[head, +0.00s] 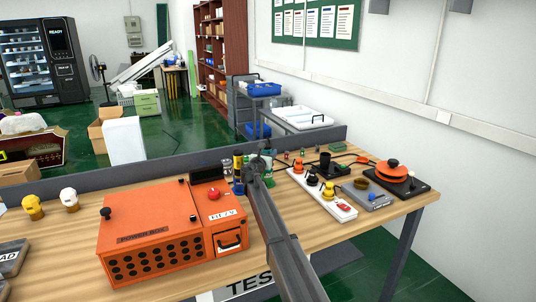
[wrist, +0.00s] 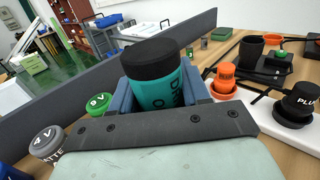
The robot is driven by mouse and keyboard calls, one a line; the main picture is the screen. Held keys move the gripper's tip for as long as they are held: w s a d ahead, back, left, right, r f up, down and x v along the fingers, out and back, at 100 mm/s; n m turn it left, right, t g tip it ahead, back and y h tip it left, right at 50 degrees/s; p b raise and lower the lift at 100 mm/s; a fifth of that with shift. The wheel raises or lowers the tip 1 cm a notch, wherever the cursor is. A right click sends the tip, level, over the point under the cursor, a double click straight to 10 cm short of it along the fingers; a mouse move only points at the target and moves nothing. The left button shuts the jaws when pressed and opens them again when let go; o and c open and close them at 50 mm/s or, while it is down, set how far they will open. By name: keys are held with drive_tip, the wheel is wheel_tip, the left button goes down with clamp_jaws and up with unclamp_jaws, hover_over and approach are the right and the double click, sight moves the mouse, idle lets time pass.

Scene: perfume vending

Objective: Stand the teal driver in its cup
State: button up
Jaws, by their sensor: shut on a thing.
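My gripper (wrist: 162,92) is shut on the teal driver (wrist: 165,92), a teal cylinder with a black top and dark lettering. The driver stands roughly upright between the two blue-grey fingers in the wrist view, its lower end hidden by the gripper body. In the head view my gripper (head: 258,165) is over the back of the bench, and my arm hides most of the driver. A black cup (wrist: 250,52) stands on the bench beyond and to the right of the driver; it also shows in the head view (head: 324,162). Whether it is the driver's cup is not marked.
An orange power box (head: 150,235) fills the bench left of my arm. A white strip (head: 335,205) with black and orange plugs lies to the right. Grey (wrist: 47,143) and green (wrist: 98,103) cells stand left of my gripper. A low grey panel (head: 180,165) edges the back.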

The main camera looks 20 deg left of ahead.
drive_tip(key=o, duration=1.3)
drive_tip(key=shift+o, duration=0.2)
